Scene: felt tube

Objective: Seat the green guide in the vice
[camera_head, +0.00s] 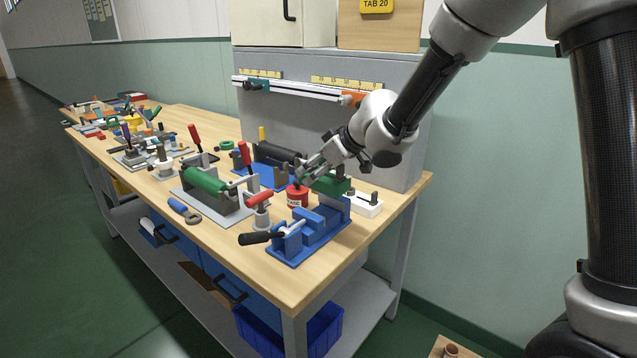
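The green guide, a green block (333,184), shows just below and right of my gripper (305,179), above and behind the blue vice. My gripper's fingers point down and left, over the red tin, and overlap the guide's left end in this view. The fingertips are small here, so I cannot tell whether they are shut on the guide or only in front of it. The blue vice (309,238) stands at the table's near right corner, its black-handled screw (262,238) pointing left. The guide partly hides the area behind the vice.
A red tin (297,197) stands behind the vice. A white block with dark posts (366,204) is to the right. A red-handled clamp (259,205) and a green roller in a grey cradle (206,181) are to the left. The front table strip (215,240) is clear.

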